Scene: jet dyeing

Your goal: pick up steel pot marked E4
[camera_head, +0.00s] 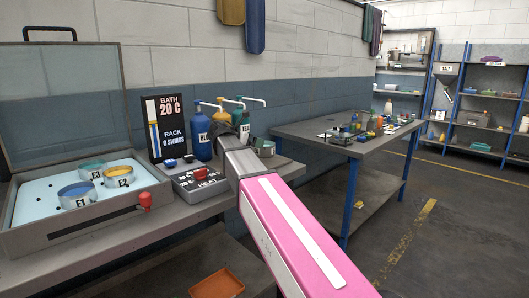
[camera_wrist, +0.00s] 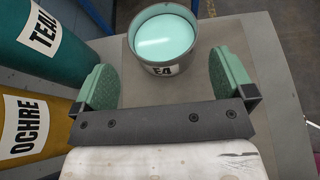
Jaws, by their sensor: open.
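The steel pot marked E4 (camera_wrist: 164,42) stands upright on the grey bench in the wrist view, with pale teal liquid inside. Its label faces my gripper and is partly cut off by its lower edge. In the head view the pot (camera_head: 267,149) shows at the bench's right end, beside my arm. My gripper (camera_wrist: 160,88) is open, with green pads on either side. The pot lies just beyond the pads, roughly centred between them, and is not gripped. In the head view my arm hides much of the gripper.
Teal (camera_wrist: 55,38) and ochre (camera_wrist: 30,125) bottles stand close on the left in the wrist view. A control box marked HEAT (camera_head: 200,180) and a bath with pots E1 (camera_head: 78,198), E2 (camera_head: 119,178) and E3 (camera_head: 93,173) are left. Another table (camera_head: 370,147) stands right.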

